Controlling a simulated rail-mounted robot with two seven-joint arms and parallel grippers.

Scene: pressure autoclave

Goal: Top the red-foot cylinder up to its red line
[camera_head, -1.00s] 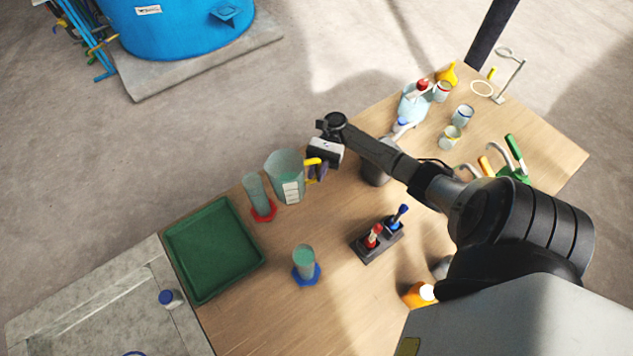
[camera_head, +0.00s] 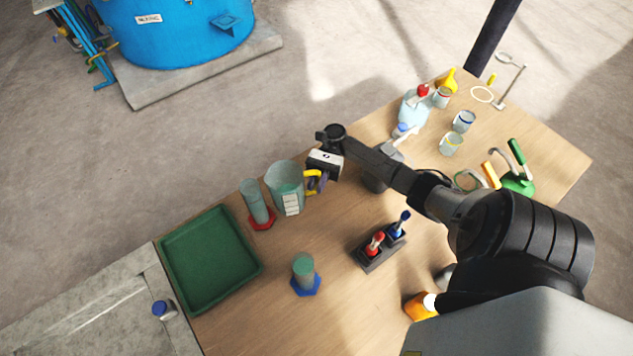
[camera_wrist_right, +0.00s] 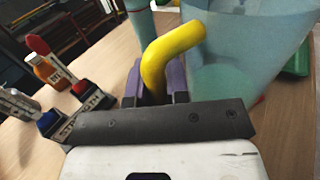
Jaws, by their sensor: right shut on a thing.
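The red-foot cylinder (camera_head: 254,199) stands upright on the wooden table, right of the green tray, in the head view. Its red line and liquid level cannot be made out. A wide, clear jug (camera_head: 286,187) with a white label and yellow handle (camera_head: 313,181) is close on its right, roughly upright. My right gripper (camera_head: 317,178) is shut on that handle. The wrist view shows the yellow handle (camera_wrist_right: 166,58) between the purple fingers (camera_wrist_right: 157,85), beside the jug's bluish wall (camera_wrist_right: 245,65). I cannot tell if the jug touches the table. My left gripper is out of view.
A blue-foot cylinder (camera_head: 303,272) stands in front. The green tray (camera_head: 210,260) lies at left. A dark holder (camera_head: 368,260) with a red and a blue item stands at centre right. Cups, a wash bottle and a yellow funnel (camera_head: 449,80) are at the back right.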

